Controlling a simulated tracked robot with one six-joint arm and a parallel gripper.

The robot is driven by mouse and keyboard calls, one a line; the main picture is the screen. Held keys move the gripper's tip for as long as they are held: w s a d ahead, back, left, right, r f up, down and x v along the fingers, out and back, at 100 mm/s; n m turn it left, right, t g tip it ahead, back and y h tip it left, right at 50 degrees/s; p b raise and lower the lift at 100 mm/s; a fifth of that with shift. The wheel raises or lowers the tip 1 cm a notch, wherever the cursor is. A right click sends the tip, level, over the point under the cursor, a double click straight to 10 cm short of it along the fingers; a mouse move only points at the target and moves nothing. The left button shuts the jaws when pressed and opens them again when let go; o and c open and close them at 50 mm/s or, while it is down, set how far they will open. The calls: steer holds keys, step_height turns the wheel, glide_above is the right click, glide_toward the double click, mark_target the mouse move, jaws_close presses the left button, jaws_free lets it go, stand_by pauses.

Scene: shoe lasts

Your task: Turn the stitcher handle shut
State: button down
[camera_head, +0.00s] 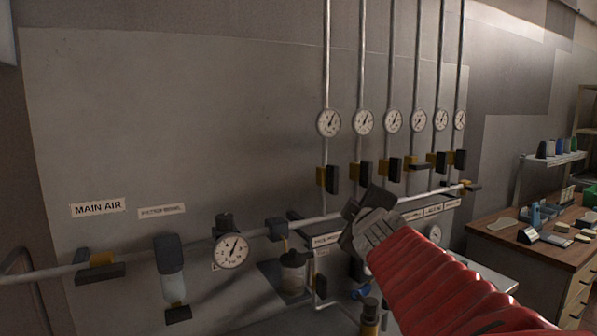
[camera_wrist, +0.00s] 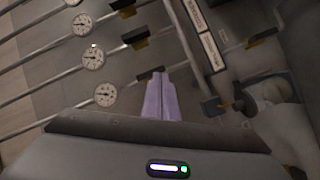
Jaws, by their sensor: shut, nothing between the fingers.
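Six valves with yellow bodies and dark handles sit on the vertical pipes under the gauges; their labels are too small to read, so I cannot tell which is the stitcher's. In the head view the first handle (camera_head: 331,180), second (camera_head: 366,174), third (camera_head: 396,170) and fifth (camera_head: 441,161) stand along their pipes. The fourth handle (camera_head: 417,167) lies across its pipe. My gripper (camera_head: 372,203) is shut and empty, just below the second handle in the picture. In the wrist view its pale fingers (camera_wrist: 158,95) point towards a valve handle (camera_wrist: 150,73); contact is unclear.
A row of gauges (camera_head: 363,122) is above the valves. The horizontal main pipe (camera_head: 200,238) carries the main air valve (camera_head: 100,268), a filter bowl (camera_head: 172,268) and a large gauge (camera_head: 231,250). A wooden bench (camera_head: 485,235) with small items stands at right.

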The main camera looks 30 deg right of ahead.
mark_target(368, 172)
steer(key=w+d+r+n+t+y, duration=0.2)
steer(key=d+r+n+y, duration=0.1)
steer(key=d+n, duration=0.4)
steer(key=shift+w+d+r+n+t+y, duration=0.25)
steer(key=shift+d+n+t+y, duration=0.15)
steer(key=shift+n, duration=0.5)
steer(key=shift+w, duration=0.1)
steer(key=w+d, duration=0.1)
steer(key=w, duration=0.2)
steer(key=w+d, duration=0.2)
steer(key=w, duration=0.1)
steer(key=w+d, duration=0.1)
steer(key=w, duration=0.2)
steer(key=shift+w+d, duration=0.35)
steer(key=shift+d, duration=0.7)
